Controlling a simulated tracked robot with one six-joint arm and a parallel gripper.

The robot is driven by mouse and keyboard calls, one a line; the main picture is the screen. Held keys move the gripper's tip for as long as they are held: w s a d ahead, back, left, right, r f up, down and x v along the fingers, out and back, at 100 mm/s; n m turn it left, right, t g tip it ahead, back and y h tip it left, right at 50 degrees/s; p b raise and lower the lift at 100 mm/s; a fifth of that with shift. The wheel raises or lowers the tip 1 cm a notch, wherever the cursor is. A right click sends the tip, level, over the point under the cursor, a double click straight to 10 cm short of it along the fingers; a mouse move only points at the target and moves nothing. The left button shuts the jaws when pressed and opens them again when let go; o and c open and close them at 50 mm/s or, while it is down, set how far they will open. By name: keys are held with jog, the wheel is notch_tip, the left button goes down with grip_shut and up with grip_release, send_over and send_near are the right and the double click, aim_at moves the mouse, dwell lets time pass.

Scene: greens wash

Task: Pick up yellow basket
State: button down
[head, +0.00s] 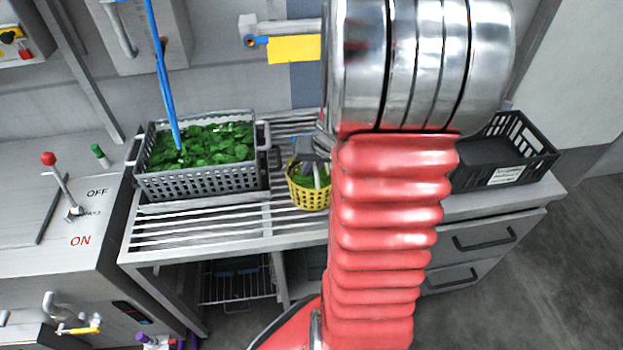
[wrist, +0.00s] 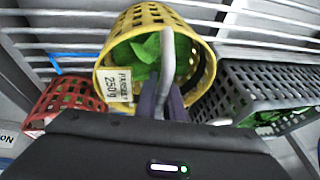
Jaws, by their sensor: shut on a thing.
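The yellow basket (head: 309,196) holds green leaves and is at the slatted rack, just left of my red arm in the head view. I cannot tell whether its base touches the slats. In the wrist view the basket (wrist: 194,28) is upper centre, with a white "250g" label on its side and a grey handle arching over its opening. My gripper (head: 317,162) is above the basket. In the wrist view its dark fingers (wrist: 165,98) are shut on the handle. My arm hides part of the rack to the right.
A grey crate of leaves (head: 205,180) stands on the rack to the left, with a blue hose (head: 166,85) above it. A red basket (wrist: 62,102) is near in the wrist view. A black crate (head: 530,147) stands on the counter at right.

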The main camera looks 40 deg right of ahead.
jog(key=shift+r, duration=0.2)
notch_tip(320, 180, up, 10)
jog(key=shift+f, duration=0.2)
dwell(1.1)
dwell(0.7)
